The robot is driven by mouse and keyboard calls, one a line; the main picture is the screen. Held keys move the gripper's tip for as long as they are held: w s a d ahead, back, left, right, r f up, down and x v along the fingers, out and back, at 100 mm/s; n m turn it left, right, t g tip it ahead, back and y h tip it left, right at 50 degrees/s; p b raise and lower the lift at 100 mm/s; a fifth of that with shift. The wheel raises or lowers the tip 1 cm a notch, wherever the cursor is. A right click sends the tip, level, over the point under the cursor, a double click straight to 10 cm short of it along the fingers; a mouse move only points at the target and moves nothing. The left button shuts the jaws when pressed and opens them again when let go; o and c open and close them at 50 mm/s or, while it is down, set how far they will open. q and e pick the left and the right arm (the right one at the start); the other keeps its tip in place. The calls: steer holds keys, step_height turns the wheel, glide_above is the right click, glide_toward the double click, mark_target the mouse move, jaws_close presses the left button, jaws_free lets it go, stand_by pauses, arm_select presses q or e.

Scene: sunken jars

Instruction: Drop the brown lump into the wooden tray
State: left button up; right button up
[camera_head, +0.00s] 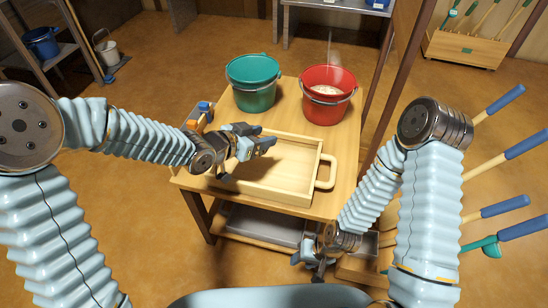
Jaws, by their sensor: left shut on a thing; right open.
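The wooden tray (270,192) is a pale, shallow, rectangular tray with a raised handle on its right side. It sits on the front part of the wooden table. My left gripper (262,146) is over the left and back part of the tray, pointing right. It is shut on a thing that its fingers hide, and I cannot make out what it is. I see no brown lump lying elsewhere. My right gripper (316,266) is open, low and in front of the table, well away from the tray.
A green bucket (252,88) and a red bucket (328,100) with pale contents stand behind the tray. Small blue-topped (204,107) and orange-topped (192,125) items stand at the table's left edge. Blue-handled tools (502,207) stick out at right. The visible right tray floor is bare.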

arm_select(q)
step_height(320, 180, down, 6)
steer(key=b, duration=0.4)
steer(key=shift+r, duration=0.1)
steer(key=o, duration=1.1)
steer(key=shift+a, duration=0.1)
steer(key=p+v, duration=0.2)
steer(key=v, duration=1.1)
steer(key=shift+s+a+r+p, duration=0.2)
steer(key=shift+s+a+p, duration=0.05)
steer(key=shift+s+p, duration=0.05)
